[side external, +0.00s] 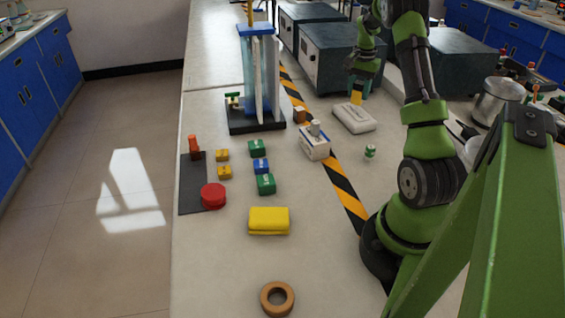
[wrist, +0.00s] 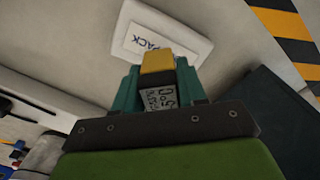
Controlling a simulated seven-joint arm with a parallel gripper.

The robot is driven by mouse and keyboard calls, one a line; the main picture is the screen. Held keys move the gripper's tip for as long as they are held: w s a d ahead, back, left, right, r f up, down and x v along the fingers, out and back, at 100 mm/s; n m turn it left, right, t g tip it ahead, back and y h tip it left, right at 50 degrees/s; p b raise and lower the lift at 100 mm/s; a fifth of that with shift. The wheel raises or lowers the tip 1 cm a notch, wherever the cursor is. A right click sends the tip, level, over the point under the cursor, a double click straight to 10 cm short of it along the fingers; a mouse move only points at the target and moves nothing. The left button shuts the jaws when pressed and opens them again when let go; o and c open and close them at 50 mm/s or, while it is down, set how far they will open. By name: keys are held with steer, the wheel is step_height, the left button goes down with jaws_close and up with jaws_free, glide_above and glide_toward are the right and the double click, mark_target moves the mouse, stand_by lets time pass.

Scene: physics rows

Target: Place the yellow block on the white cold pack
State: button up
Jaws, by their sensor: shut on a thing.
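My gripper (side external: 358,88) is shut on a yellow block (side external: 356,97), seen end-on between the teal fingers in the wrist view (wrist: 157,62). A grey face with dark printing shows below the block's yellow end there. The white cold pack (side external: 354,119) lies flat on the bench directly below the gripper in the side view. In the wrist view, the cold pack (wrist: 188,40) and its "PACK" label lie just past the block. The block's lower end appears at or just above the pack's far part; I cannot tell whether they touch.
Grey box-shaped equipment (side external: 345,55) stands behind the gripper. A white box (side external: 315,146) and a small green-and-white can (side external: 370,152) are nearer. Several small coloured blocks, a yellow folded item (side external: 269,220) and a brown ring (side external: 264,302) lie left.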

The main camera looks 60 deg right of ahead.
mark_target(357, 100)
steer(key=shift+w+d+f, duration=0.1)
steer(key=shift+f, duration=1.65)
steer(key=o, duration=1.1)
steer(key=shift+f, duration=0.15)
